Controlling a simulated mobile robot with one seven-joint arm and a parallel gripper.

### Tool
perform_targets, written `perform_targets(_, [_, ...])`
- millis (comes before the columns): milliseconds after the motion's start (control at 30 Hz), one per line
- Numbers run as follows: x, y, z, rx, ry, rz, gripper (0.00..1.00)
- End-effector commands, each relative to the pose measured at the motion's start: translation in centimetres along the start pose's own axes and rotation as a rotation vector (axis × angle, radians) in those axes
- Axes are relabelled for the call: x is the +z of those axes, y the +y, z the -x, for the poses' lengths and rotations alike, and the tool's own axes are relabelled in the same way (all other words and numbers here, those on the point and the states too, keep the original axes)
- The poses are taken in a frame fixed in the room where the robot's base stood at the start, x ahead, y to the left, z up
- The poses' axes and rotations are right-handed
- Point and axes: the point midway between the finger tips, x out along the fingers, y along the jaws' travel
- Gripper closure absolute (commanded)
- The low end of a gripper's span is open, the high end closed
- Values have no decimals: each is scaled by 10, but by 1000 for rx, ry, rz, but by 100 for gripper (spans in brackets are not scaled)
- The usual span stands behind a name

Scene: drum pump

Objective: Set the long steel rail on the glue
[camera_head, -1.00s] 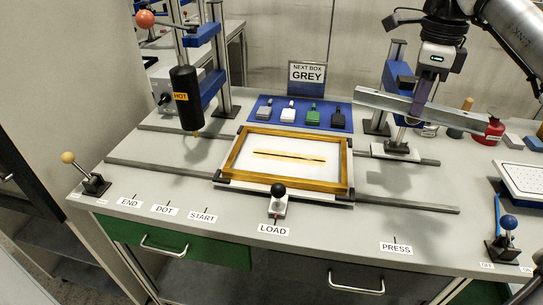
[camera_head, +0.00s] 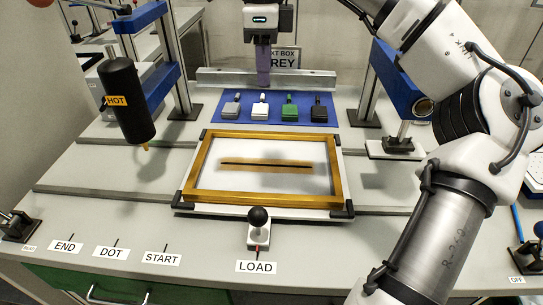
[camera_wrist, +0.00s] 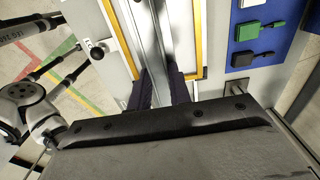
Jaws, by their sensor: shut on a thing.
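The long steel rail (camera_head: 220,77) is level and runs left to right across the back of the bench in the head view. My gripper (camera_head: 263,80) is shut on it near its middle and holds it from above. In the wrist view the rail (camera_wrist: 155,40) runs between the two dark fingers (camera_wrist: 161,88). The glue (camera_head: 280,166) is a brownish strip with a dark line along it, on the pale plate inside the gold frame (camera_head: 195,170). The rail appears beyond the frame, not over the glue. The wrist view does not clearly show the glue.
A blue mat (camera_head: 222,115) with several small coloured blocks lies behind the frame. The black HOT cylinder (camera_head: 126,102) hangs at left. A blue press column (camera_head: 390,80) stands at right, close to my arm. The LOAD lever (camera_head: 258,225) stands in front.

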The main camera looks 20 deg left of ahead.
Motion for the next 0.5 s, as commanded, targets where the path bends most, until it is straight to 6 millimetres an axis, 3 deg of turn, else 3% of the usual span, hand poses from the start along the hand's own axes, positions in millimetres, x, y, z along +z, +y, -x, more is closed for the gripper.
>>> perform_targets(500, [0,1,-127,4,-2,2,100])
